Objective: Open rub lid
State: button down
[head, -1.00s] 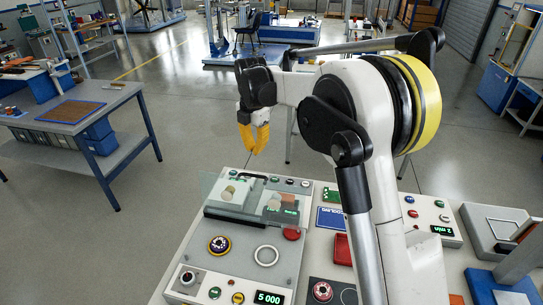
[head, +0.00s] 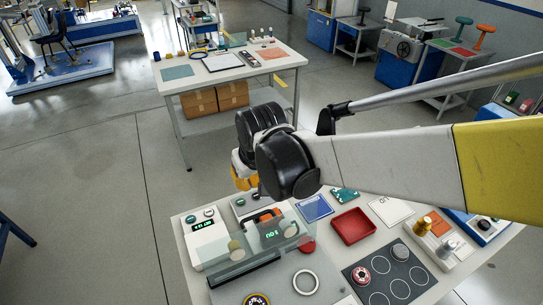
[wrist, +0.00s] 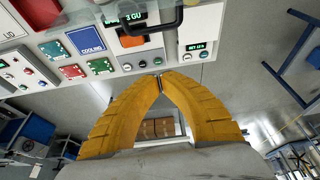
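A clear, see-through lid (head: 222,265) stands over the rub unit on the workbench in the head view. A long black bar (head: 246,274) runs along its front side. Pale round knobs show through the clear panels. My gripper (head: 245,183) hangs just beyond the bench's back edge, apart from the lid and partly hidden by my wrist. In the wrist view its yellow fingers (wrist: 160,77) meet at the tips with nothing between them. A dark handle (wrist: 145,28) on the bench equipment shows beyond the tips there; I cannot tell if it belongs to the lid.
A red tray (head: 353,226), blue card (head: 314,208) and dark ringed plate (head: 390,278) lie right of the lid. A green-display box (head: 206,238) stands at left. A second table (head: 232,68) stands behind, with clear floor (head: 90,190) at left.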

aim_at(263, 224)
notch_tip(263, 224, down, 10)
jog(key=b, duration=0.1)
jog(key=shift+d+r, duration=0.25)
jog(key=shift+d, duration=0.05)
jog(key=shift+s+r, duration=0.1)
jog(key=shift+s, duration=0.1)
jog(key=s+d, duration=0.1)
jog(key=s+d+r+t+y+b, duration=0.1)
jog(key=s, duration=0.1)
jog(key=s+d+r+t, duration=0.1)
jog(key=s, duration=0.1)
jog(key=shift+s+d+y+b, duration=0.15)
jog(key=shift+d+y+b, duration=0.05)
jog(key=shift+y+b, duration=0.15)
jog(key=shift+r, duration=0.1)
dwell(0.3)
